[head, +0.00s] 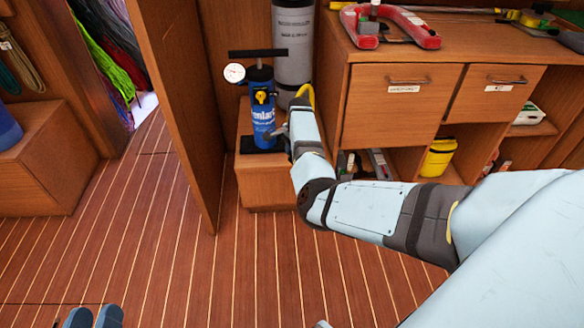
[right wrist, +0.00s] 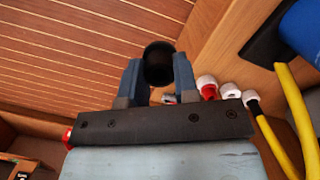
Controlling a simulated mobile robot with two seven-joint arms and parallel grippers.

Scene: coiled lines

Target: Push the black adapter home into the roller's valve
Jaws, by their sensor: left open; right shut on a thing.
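My right gripper (right wrist: 157,72) is shut on a round black piece, which looks like the black adapter (right wrist: 158,60), its dark open end showing between the blue fingers. In the head view my right arm reaches in from the right to beside the blue pump, and its fingers are mostly hidden there. My left gripper (head: 93,317) is open and empty at the bottom left edge, above the floor; only its fingertips show. I cannot make out the roller's valve in either view.
A blue hand pump (head: 262,105) with a black handle and round gauge (head: 235,73) stands on a low wooden box (head: 262,185). A grey cylinder (head: 294,45) stands behind. Yellow hose (right wrist: 295,115) and white-capped fittings (right wrist: 207,87) lie close by my right gripper. The striped floor is clear.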

